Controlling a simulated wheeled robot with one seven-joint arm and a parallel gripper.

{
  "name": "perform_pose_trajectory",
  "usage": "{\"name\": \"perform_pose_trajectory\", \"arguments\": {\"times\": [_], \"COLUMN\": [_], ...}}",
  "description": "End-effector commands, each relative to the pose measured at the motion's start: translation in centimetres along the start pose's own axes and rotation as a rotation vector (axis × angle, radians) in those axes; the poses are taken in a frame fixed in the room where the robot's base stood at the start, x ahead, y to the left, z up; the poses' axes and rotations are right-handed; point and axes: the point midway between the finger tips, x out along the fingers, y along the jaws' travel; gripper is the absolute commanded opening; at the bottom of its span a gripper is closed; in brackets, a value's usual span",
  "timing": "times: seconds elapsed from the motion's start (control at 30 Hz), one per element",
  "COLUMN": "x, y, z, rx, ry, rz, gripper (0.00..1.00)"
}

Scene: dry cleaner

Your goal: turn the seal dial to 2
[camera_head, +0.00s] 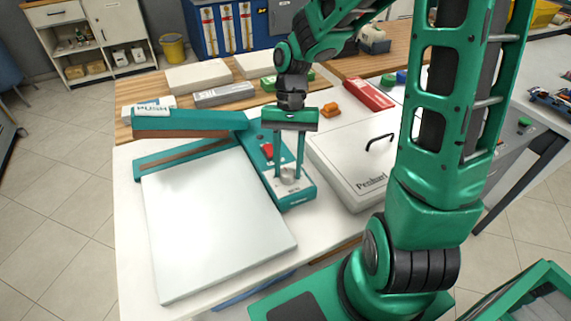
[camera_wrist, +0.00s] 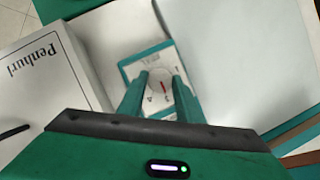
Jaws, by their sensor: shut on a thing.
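The seal dial (camera_head: 289,180) is a pale round knob on the front end of the teal sealer's control panel (camera_head: 299,196). My gripper (camera_head: 288,174) reaches straight down with one finger on each side of the knob, shut on it. In the wrist view the dial (camera_wrist: 161,84) shows between the two fingertips (camera_wrist: 160,82), with a red pointer mark on its face. Small marks ring it on a white plate; they are too blurred to read surely. A red part (camera_head: 267,151) sits farther back on the panel.
A large white plate (camera_head: 212,225) lies left of the panel, with a raised teal arm (camera_head: 190,122) behind it. A white lidded press marked "Penhurl" (camera_head: 350,160) with a black handle stands close on the right. Boxes and a red block (camera_head: 368,94) lie behind.

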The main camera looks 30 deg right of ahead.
Motion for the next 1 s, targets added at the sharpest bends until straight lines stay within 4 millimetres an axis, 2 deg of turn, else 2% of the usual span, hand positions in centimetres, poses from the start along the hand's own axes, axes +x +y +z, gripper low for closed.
{"name": "perform_pose_trajectory", "arguments": {"times": [0.27, 1.0], "x": [-0.01, 0.02], "y": [-0.32, -0.72], "z": [0.04, 0.21], "rx": [-0.131, -0.678], "ry": [0.001, 0.003], "rz": [0.052, 0.279], "gripper": [0.09, 0.09]}}
